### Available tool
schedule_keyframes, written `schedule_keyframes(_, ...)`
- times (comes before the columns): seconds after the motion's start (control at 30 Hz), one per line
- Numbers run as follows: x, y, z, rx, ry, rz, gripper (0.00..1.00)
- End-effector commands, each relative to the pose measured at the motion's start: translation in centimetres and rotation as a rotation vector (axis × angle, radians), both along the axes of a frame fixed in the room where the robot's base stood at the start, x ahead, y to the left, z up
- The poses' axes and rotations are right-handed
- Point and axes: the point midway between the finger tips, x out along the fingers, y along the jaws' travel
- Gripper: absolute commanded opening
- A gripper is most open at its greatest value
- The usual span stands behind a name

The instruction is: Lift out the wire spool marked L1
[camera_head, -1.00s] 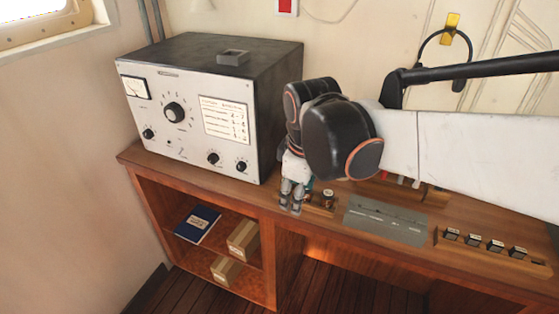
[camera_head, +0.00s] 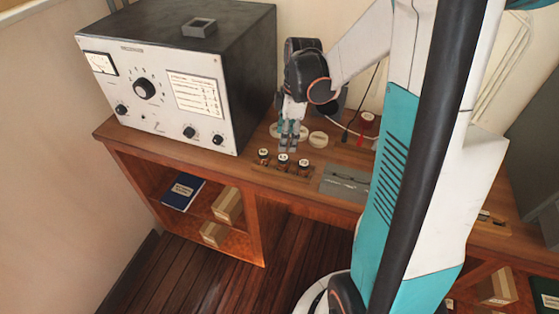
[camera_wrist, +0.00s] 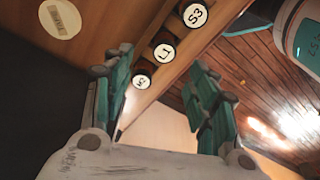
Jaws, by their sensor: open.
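Three small dark spools with round white caps stand in a row in a wooden rack on the bench. The middle one, marked L1 (camera_wrist: 164,53), also shows in the head view (camera_head: 283,160). The spool marked S3 (camera_wrist: 195,15) is on one side of it. Another spool (camera_wrist: 141,81), its label hard to read, is on the other. My gripper (camera_head: 289,148) is open and empty, pointing down close to the row. In the wrist view its fingers (camera_wrist: 160,66) are spread on either side of the row, with L1 visible between them. I cannot tell the height gap.
A grey instrument box (camera_head: 165,100) stands left of the rack. A cream disc (camera_head: 318,139) lies behind the spools, and a grey plate (camera_head: 345,183) lies to their right. A red spool (camera_head: 367,122) stands further back. Shelves below hold a blue book (camera_head: 183,191) and cartons.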

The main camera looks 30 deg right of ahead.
Motion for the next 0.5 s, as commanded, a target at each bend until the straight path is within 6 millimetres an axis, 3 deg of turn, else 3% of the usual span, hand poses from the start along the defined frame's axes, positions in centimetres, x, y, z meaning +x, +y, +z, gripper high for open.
schedule_keyframes(0.1, 0.1, 0.3, -2.3, 0.0, 0.0, 0.001, 0.53)
schedule_keyframes(0.5, 0.0, 0.8, -5.8, 0.0, 0.0, 0.001, 0.53)
